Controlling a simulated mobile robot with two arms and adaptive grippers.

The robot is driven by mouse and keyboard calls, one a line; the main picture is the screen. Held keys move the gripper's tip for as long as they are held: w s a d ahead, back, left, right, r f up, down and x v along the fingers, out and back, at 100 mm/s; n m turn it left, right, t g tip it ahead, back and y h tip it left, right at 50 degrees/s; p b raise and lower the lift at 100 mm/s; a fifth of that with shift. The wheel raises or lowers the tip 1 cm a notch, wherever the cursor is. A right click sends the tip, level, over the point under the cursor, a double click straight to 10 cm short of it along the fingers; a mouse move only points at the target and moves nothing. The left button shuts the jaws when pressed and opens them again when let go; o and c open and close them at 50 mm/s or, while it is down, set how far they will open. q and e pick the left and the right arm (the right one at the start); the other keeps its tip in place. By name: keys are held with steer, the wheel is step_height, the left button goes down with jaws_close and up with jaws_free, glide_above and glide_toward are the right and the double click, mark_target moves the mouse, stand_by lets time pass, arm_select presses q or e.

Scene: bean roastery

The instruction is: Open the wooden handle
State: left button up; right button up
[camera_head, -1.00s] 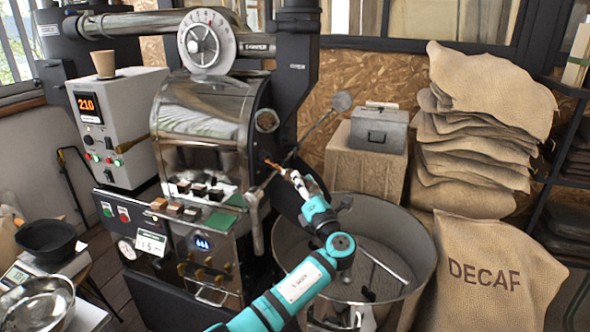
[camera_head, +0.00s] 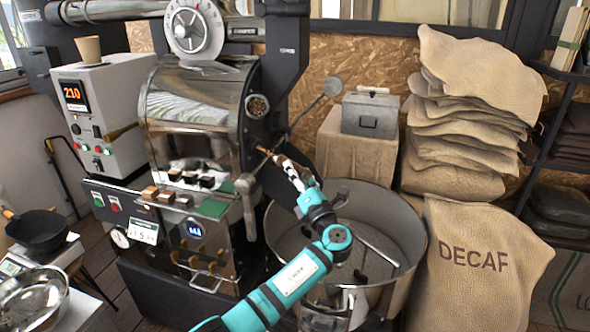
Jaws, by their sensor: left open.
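A small orange-brown wooden handle (camera_head: 264,150) shows on the front of the roaster drum (camera_head: 193,103), beside a metal lever with a round end. My left gripper (camera_head: 278,157) reaches up to it from the lower right, over the round cooling bin. Its jaws are open, with the fingertips at or very near the handle. The fingers partly cover the handle's right end, and I cannot tell whether they touch it. My right gripper is not in view.
The cooling bin (camera_head: 418,248) stands below my left arm. A grey metal box (camera_head: 370,116) sits on a block behind it. Stacked sacks (camera_head: 465,135) and a DECAF sack (camera_head: 475,258) stand at right. A control box (camera_head: 105,120) is at left.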

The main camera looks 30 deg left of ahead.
arm_select(q)
steer(key=v, duration=1)
steer(key=shift+d, duration=0.15)
steer(key=shift+s, duration=0.1)
